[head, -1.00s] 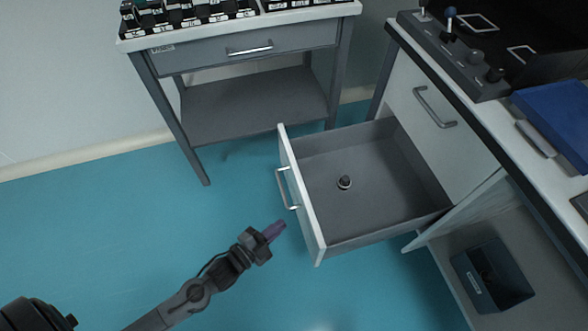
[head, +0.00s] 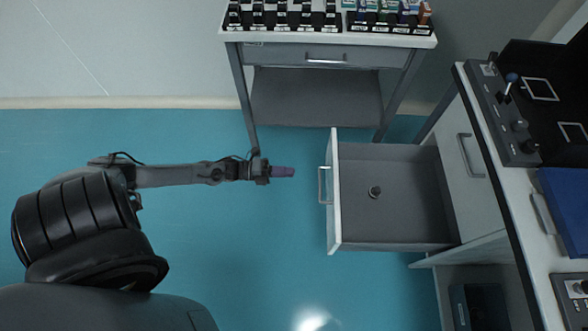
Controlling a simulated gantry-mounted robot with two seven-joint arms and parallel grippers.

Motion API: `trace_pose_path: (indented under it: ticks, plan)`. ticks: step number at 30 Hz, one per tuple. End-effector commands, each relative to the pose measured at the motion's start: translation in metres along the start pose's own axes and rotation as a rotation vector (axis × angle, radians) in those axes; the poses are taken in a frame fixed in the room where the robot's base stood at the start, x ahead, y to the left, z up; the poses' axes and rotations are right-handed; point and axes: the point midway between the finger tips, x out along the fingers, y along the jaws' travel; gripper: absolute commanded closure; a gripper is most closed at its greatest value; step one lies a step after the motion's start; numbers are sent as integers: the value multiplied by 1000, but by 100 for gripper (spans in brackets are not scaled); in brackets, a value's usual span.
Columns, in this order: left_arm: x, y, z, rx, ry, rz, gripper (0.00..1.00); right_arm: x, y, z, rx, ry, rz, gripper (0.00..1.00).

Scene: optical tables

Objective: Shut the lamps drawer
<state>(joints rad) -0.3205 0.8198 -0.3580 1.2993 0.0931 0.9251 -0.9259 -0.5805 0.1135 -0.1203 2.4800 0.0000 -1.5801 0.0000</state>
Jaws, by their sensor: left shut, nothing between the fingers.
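The lamps drawer (head: 400,240) is pulled far out of the cabinet on the right. Its white front (head: 333,222) faces left and bears a grey bar handle (head: 321,185). A small dark round object (head: 375,191) sits on the drawer floor. My left gripper (head: 284,172) is shut and empty. It points right at the drawer front, a short gap left of the handle and slightly above it in the picture. My right gripper is out of view.
A grey side table (head: 388,52) with racks of small items stands behind the drawer. The blue floor (head: 250,240) left of the drawer is clear.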

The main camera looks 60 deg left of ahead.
Motion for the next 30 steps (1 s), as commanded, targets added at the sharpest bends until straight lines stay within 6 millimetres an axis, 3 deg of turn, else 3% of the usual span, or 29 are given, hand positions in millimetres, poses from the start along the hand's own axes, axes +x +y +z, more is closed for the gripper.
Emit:
trace_pose_path:
  ticks: [12, 18, 30]
  plan:
    - [76, 2, 0, 1, 1, -6, 100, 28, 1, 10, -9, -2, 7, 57]
    - [105, 2, 0, 0, 0, -5, 100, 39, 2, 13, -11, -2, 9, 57]
    - [125, 0, 0, -1, 0, -1, 100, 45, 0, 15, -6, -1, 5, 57]
